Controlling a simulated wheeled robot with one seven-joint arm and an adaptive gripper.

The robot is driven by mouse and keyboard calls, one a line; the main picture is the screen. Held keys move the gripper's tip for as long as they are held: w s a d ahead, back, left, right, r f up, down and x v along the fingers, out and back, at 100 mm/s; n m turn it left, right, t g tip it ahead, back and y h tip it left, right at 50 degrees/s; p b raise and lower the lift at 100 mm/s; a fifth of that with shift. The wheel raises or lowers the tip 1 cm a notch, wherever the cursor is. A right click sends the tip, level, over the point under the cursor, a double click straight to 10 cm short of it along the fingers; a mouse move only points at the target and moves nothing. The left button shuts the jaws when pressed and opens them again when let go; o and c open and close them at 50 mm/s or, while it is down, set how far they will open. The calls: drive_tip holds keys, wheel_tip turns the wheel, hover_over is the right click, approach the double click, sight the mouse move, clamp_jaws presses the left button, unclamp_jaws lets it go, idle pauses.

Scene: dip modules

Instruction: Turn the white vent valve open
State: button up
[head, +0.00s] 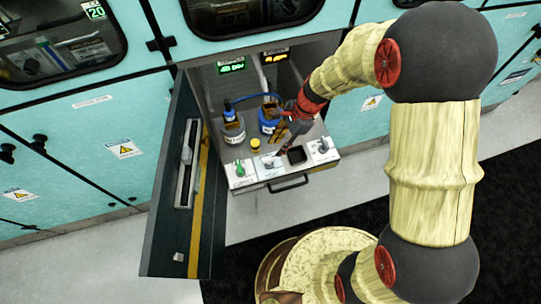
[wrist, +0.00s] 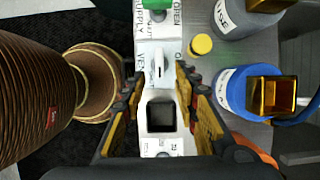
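The white vent valve (wrist: 159,64) sits on the white front panel, beside the printed word VENT, in the wrist view. Its handle runs roughly up and down in that picture. My gripper (wrist: 160,76) is open, with one finger on each side of the panel strip and the vent handle near the gap between the tips. I see no contact with the handle. In the head view the vent valve (head: 271,162) is small, just by my gripper (head: 280,149). The green supply valve (wrist: 160,4) is beside it, cut off at the picture's top.
A black square recess (wrist: 161,117) lies between my fingers in the wrist view. A blue-banded bottle (head: 268,122), a second bottle (head: 232,130) and a yellow cap (head: 255,144) stand behind the panel. The open cabinet door (head: 180,200) is at left; a drawer handle (head: 288,184) is below.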

sight(270, 158)
drive_tip(key=b+x, duration=0.3)
drive_tip(key=x, duration=0.4)
drive_tip(key=shift+s+a+f, duration=0.1)
drive_tip(key=shift+f, duration=0.25)
drive_tip(key=c, duration=0.3)
drive_tip(key=c, duration=0.4)
clamp_jaws()
